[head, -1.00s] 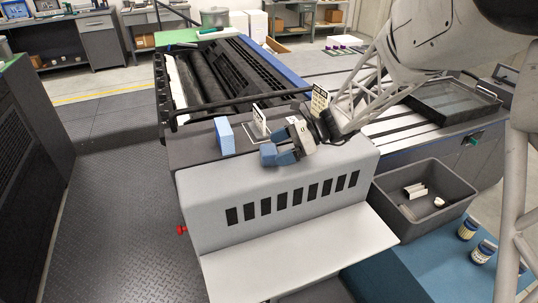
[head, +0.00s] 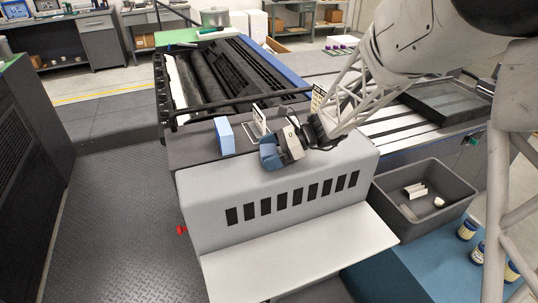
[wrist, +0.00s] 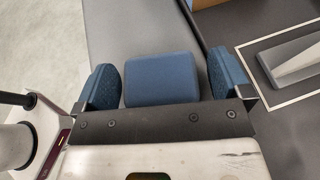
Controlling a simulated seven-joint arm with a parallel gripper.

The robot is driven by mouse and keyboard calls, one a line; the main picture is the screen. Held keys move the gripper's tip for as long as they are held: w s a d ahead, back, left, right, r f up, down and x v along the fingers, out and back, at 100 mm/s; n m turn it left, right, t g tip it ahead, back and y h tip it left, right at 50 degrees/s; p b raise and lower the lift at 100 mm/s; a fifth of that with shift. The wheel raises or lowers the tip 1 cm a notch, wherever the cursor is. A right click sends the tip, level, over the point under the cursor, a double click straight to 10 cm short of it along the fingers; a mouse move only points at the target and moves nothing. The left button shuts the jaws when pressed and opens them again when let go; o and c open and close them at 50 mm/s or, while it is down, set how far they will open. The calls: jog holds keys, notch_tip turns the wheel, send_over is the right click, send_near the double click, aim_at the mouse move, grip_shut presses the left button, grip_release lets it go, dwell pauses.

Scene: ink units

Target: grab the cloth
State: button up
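A folded, dark blue pad that looks like the cloth (wrist: 162,79) shows in the wrist view between my two blue fingertips. A narrow gap shows on each side of it, so the fingers appear not to press on it. My gripper (head: 281,150) is open, low over the top of the grey machine housing; it also shows in the wrist view (wrist: 165,80). In the head view my gripper and the cloth are hard to tell apart, as both are blue.
A light blue block (head: 225,136) stands left of my gripper. A dark grey bin (head: 445,213) with small white items is at the right. A pale shelf (head: 300,252) juts from the housing's front.

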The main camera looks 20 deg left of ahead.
aim_at(269, 150)
jog(key=c, duration=0.9)
jog(key=shift+r, duration=0.1)
jog(key=shift+r, duration=0.85)
jog(key=shift+s+d+r, duration=0.15)
jog(key=shift+s+r, duration=0.05)
jog(key=shift+r, duration=0.7)
jog(key=s+d, duration=0.3)
jog(key=s, duration=0.1)
jog(key=s+d+r, duration=0.1)
jog(key=s+d, duration=0.2)
jog(key=s, duration=0.1)
jog(key=s+d, duration=0.3)
jog(key=s, duration=0.1)
jog(key=shift+d+r, duration=0.15)
jog(key=shift+d, duration=0.2)
